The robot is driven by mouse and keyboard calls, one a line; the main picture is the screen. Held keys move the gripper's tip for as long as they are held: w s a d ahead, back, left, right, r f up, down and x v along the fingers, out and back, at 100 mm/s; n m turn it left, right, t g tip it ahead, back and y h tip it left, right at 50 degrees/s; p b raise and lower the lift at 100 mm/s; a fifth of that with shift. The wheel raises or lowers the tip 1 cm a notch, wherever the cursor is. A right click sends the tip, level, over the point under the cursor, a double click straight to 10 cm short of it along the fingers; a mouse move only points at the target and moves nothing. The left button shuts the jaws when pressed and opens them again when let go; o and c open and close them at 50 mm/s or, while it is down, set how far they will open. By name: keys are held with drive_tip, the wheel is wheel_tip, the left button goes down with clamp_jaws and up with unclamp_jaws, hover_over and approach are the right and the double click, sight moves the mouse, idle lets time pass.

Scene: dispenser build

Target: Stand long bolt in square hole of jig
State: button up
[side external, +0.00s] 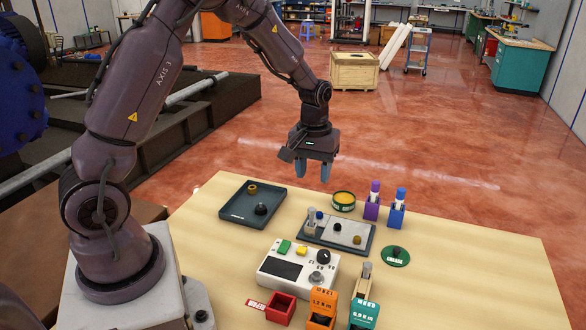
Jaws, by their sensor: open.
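The jig looks to be the dark grey plate (366,251) with light inset panels in the middle of the table. Two slim upright pieces (311,219) stand at its left end; they may be bolts, one with a dark blue top. Small round dark and brass-coloured parts sit on its right panel. I cannot make out the square hole or tell surely which piece is the long bolt. My gripper (313,172) is open and empty, pointing down in the air above the back of the table, apart from everything.
A dark tray (236,215) with a brass ring and a black knob lies left of the jig. Behind stand a yellow-green tin (344,201) and purple (371,211) and blue (396,216) holders. A white control box (298,268) and coloured bins (281,307) stand in front.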

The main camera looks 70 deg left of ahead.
drive_tip(key=s+d+r+m+t, duration=0.1)
drive_tip(key=s+d+r+m, duration=0.1)
drive_tip(key=s+d+r, duration=0.35)
drive_tip(key=s+d+r+m+t, duration=0.2)
drive_tip(key=s+d+r+m, duration=0.1)
drive_tip(key=r, duration=0.6)
drive_tip(key=s+d+r+m+t, duration=0.1)
drive_tip(key=s+d+r+m, duration=0.1)
drive_tip(key=s, duration=0.3)
drive_tip(key=s+d+r+m+t, duration=0.1)
drive_tip(key=s+d, duration=0.1)
drive_tip(key=s, duration=0.3)
drive_tip(key=shift+s+r+m, duration=0.2)
drive_tip(key=shift+r+m, duration=0.2)
